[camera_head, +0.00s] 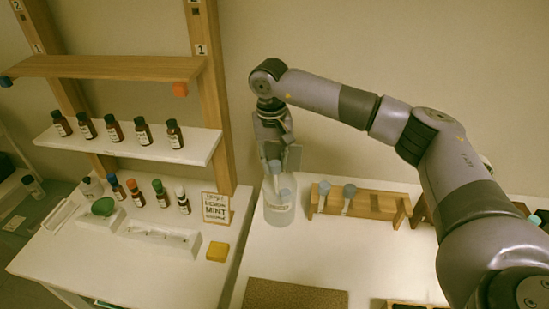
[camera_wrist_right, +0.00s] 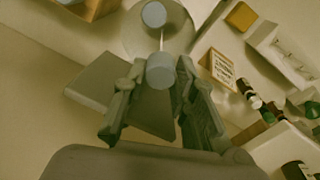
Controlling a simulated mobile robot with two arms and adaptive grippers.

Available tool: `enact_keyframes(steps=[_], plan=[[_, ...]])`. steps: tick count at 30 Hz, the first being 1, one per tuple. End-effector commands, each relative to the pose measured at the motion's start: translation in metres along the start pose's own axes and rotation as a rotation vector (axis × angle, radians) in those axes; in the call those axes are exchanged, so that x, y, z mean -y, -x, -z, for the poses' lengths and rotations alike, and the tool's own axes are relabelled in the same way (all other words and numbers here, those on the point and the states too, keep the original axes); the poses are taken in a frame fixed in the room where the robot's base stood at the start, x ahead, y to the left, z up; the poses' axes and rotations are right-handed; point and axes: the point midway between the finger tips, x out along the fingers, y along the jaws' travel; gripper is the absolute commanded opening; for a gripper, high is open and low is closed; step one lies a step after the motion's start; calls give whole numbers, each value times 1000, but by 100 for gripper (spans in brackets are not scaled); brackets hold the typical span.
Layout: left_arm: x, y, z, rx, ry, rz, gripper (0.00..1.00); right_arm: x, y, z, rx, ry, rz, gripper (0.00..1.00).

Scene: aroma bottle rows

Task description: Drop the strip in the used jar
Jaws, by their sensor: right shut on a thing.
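My right gripper (camera_head: 277,157) points down above the glass jar and is shut on the blue-grey cap of a thin pale strip (camera_head: 275,167). The strip hangs down toward the jar mouth; whether its tip is inside is hard to tell. The clear used jar (camera_head: 279,215) stands on the white table with a label on its front. My left gripper is out of view.
A wooden rack (camera_head: 372,203) with two capped strips stands right of the jar. Left are a "lemon mint" sign (camera_head: 216,208), a yellow block (camera_head: 217,251), a white tray (camera_head: 160,236) and shelves with several brown bottles (camera_head: 113,128). A brown mat (camera_head: 295,294) lies in front.

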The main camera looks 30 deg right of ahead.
Motion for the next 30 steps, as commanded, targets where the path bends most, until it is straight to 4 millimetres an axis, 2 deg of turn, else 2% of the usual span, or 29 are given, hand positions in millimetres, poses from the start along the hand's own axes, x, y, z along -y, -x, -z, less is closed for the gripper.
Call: enact_keyframes(steps=[6,7,17,30], plan=[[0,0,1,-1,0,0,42,0,0,0,0,0,0,8],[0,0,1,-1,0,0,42,0,0,0,0,0,0,26],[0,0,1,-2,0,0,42,0,0,0,0,0,0,48],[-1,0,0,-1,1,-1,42,0,0,0,0,0,0,49]])
